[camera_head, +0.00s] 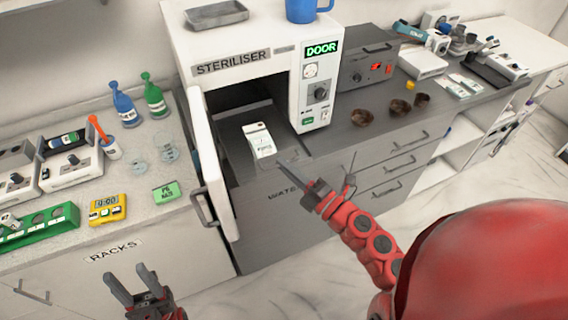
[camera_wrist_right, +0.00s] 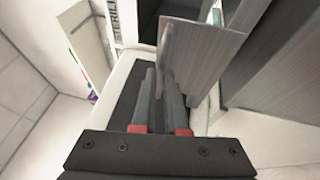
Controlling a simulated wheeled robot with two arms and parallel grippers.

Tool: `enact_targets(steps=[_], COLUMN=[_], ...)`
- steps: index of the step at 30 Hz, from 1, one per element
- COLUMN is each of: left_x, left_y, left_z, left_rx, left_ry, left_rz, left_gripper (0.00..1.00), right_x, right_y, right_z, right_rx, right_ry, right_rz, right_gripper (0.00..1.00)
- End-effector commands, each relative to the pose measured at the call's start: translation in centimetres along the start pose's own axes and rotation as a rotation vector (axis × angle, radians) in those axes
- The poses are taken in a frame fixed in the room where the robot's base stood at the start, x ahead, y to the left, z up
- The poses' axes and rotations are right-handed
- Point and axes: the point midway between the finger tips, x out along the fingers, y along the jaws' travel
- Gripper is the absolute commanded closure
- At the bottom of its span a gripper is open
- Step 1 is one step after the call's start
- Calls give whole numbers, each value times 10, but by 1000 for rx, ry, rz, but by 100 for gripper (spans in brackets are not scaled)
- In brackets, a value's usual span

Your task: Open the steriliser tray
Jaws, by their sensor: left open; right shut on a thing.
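The white steriliser (camera_head: 235,68) stands on the counter with its white door (camera_head: 208,165) swung open to the left. Its dark grey tray (camera_head: 288,140) shows in the opening, with a white labelled packet (camera_head: 259,141) on it. My right gripper (camera_head: 292,170) is at the front right edge of the tray. In the right wrist view, its fingers (camera_wrist_right: 160,90) are shut on a thin grey plate (camera_wrist_right: 200,45), which looks like the tray's front part; the exact grip is partly hidden. My left gripper (camera_head: 130,290) is open and empty, low at the left, away from the steriliser.
A blue mug (camera_head: 305,10) and a grey dish (camera_head: 216,13) sit on the steriliser. Brown bowls (camera_head: 362,117) stand right of it. On the left counter are bottles (camera_head: 154,96), a yellow timer (camera_head: 107,208) and a green-edged rack (camera_head: 38,226). The floor in front is clear.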

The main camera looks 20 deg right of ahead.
Motion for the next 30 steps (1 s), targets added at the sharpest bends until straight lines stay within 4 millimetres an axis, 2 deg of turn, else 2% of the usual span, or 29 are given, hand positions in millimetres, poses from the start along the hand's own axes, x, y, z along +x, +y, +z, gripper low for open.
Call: enact_targets(steps=[15,16,20,30], left_x=[0,0,0,0], left_y=[0,0,0,0], left_z=[0,0,0,0], left_rx=[0,0,0,0], left_ry=[0,0,0,0], left_rz=[0,0,0,0], left_gripper=[50,50,50,50], right_x=[-3,-3,-3,-3], right_y=[0,0,0,0], right_z=[-1,-1,-1,-1], right_rx=[0,0,0,0], right_ry=[0,0,-1,-1], right_rz=[-1,-1,-1,0], right_gripper=[100,84,60,59])
